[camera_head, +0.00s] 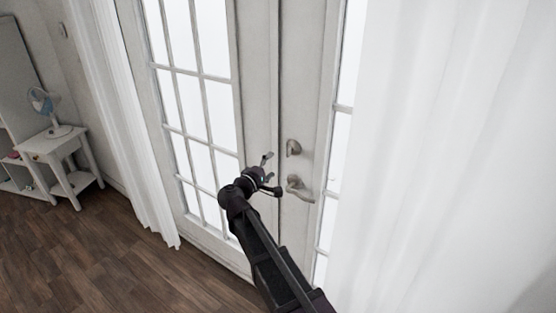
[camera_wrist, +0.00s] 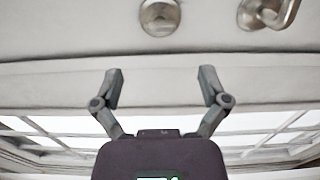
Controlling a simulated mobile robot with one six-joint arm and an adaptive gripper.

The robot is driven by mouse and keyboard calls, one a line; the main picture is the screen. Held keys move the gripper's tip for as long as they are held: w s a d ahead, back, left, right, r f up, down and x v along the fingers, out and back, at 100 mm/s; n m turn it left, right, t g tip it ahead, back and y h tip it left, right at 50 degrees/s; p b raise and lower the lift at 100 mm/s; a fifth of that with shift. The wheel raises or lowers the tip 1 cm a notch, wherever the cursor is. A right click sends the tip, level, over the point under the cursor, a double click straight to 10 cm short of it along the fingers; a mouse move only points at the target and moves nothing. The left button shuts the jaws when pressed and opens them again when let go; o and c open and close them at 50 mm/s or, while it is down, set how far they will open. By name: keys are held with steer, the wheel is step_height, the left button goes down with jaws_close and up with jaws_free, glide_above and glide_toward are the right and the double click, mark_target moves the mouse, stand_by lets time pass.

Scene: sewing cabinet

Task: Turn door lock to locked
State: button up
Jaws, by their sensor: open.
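The white double door (camera_head: 258,60) has glass panes. A round metal door lock (camera_head: 293,147) sits on the right door leaf, above a metal lever handle (camera_head: 298,188). My gripper (camera_head: 273,173) is open and empty, left of the lock and handle and apart from them. In the wrist view my gripper (camera_wrist: 161,85) shows both fingers spread. The door lock (camera_wrist: 160,17) is beyond the fingertips, near the top middle, cut by the top edge. The lever handle (camera_wrist: 268,12) is at the top right. The angle of the lock's turn piece is too small to tell.
White curtains hang at the right (camera_head: 440,150) and left (camera_head: 122,120) of the door. A small white table (camera_head: 60,143) with a fan (camera_head: 45,105) stands at the far left. The wooden floor (camera_head: 110,260) is clear at the lower left.

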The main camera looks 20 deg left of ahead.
steer(key=shift+v, duration=1.1)
